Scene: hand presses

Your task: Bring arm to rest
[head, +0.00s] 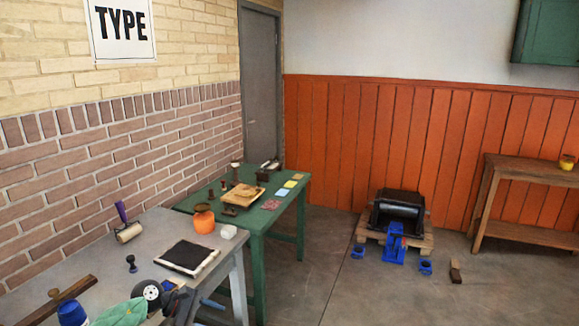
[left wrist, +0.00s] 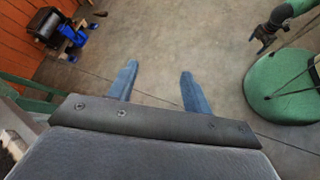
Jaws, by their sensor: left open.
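My left gripper (left wrist: 155,88) shows in the left wrist view as two blue fingers set well apart on a dark grey body. Nothing is between the fingers, and bare concrete floor shows behind them. In the head view a dark and blue shape at the near right corner of the grey table appears to be this gripper, partly cut by the lower edge. I cannot tell how far it is above the table edge.
The grey table (head: 122,262) carries a dark slab (head: 187,257), an orange pot (head: 203,222) and a roller (head: 129,233). A green table (head: 259,222) stands behind it. A black machine (head: 398,213) sits on a pallet. Open floor lies between.

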